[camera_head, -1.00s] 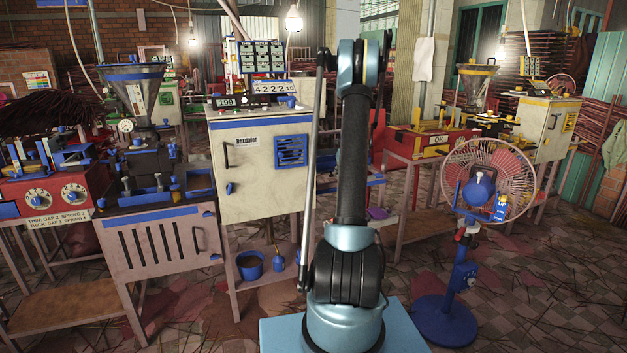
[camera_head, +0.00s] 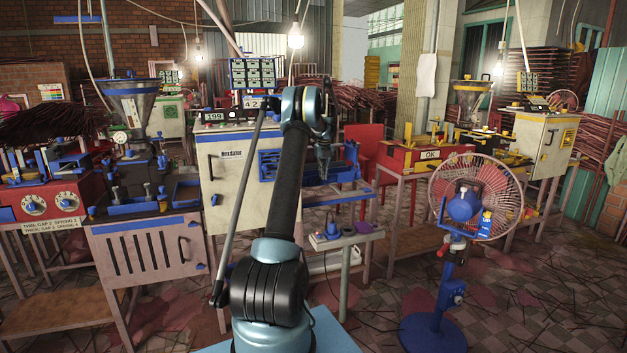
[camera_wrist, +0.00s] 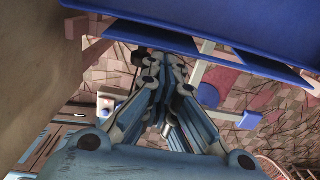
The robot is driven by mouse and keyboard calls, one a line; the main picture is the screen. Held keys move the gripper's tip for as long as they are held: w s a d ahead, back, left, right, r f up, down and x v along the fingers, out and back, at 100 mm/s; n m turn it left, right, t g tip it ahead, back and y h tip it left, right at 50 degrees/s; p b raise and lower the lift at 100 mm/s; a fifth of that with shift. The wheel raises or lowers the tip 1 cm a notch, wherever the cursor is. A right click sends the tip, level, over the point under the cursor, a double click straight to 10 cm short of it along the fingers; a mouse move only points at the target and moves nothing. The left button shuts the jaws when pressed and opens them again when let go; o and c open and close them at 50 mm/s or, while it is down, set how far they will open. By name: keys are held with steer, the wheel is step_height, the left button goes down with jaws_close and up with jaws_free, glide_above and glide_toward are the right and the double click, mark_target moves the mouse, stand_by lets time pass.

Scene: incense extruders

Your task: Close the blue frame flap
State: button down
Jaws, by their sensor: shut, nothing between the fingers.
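Blue frame parts (camera_head: 268,166) show beside the cream cabinet (camera_head: 228,172) in the head view, partly hidden behind my arm; I cannot tell which part is the flap or how far open it stands. In the wrist view a broad blue panel (camera_wrist: 250,25) fills the upper right, with blue bars below it. My gripper (camera_head: 323,176) points down in front of the blue parts, and its fingers also show in the wrist view (camera_wrist: 155,70). The fingers are together and empty, near the blue bars. I cannot tell whether they touch.
A small side table (camera_head: 340,240) with blue items stands below my gripper. A pink fan on a blue stand (camera_head: 437,335) stands to the right. A red machine (camera_head: 415,157) is behind it. Tiled floor between them is open.

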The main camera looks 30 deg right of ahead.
steer(key=shift+w+d+r, duration=0.1)
steer(key=shift+w+r, duration=0.1)
steer(key=shift+w, duration=0.25)
steer(key=shift+w+d+r, duration=0.1)
steer(key=shift+w+r, duration=0.1)
steer(key=shift+w, duration=0.25)
steer(key=shift+w+a, duration=0.1)
steer(key=shift+w, duration=0.1)
steer(key=s, duration=0.5)
steer(key=w+r, duration=0.3)
steer(key=r, duration=0.6)
steer(key=shift+w, duration=0.4)
steer(key=shift+r, duration=0.1)
